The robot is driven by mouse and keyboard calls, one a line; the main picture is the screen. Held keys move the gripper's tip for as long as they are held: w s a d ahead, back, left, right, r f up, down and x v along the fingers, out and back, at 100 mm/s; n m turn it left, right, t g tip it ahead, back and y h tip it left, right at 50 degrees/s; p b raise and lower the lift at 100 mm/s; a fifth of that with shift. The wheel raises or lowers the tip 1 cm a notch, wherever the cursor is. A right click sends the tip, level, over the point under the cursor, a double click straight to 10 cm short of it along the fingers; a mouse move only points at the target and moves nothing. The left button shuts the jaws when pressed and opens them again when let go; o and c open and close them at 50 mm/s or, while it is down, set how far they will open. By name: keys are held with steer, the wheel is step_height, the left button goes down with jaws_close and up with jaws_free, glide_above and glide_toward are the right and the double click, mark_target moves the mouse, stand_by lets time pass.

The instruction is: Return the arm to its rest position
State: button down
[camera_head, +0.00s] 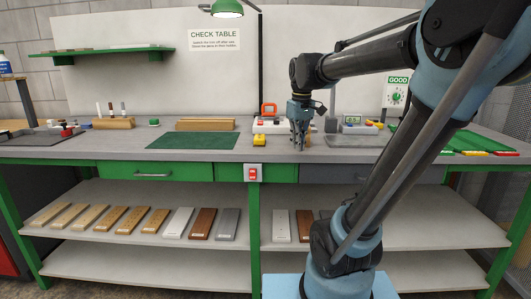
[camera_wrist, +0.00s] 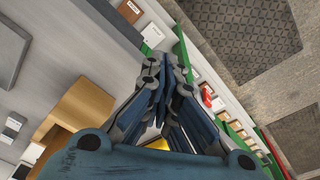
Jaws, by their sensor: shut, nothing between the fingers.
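My arm reaches from the lower right of the head view, up and back across to the left over the grey check table (camera_head: 225,152). My gripper (camera_head: 299,143) points down above the table's middle, close in front of a white device with an orange part (camera_head: 268,112). The gripper is shut and empty. In the wrist view my gripper (camera_wrist: 168,68) shows its blue fingers together with nothing between them. Whether the fingertips clear the tabletop is hard to tell from the head view.
A grey tray (camera_head: 355,141) is at the right. Several boards lie on the shelf (camera_head: 120,253) below.

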steer(key=s+d+f+m, duration=0.3)
steer(key=s+d+f, duration=0.1)
steer(key=s+f, duration=0.4)
steer(key=s+d+f+m+t, duration=0.1)
steer(key=s+d+f+m, duration=0.2)
steer(key=s+f, duration=0.6)
step_height(320, 180, down, 3)
steer(key=shift+d+r, duration=0.2)
steer(key=shift+d, duration=0.15)
steer(key=shift+w+f, duration=0.2)
steer(key=shift+w, duration=0.3)
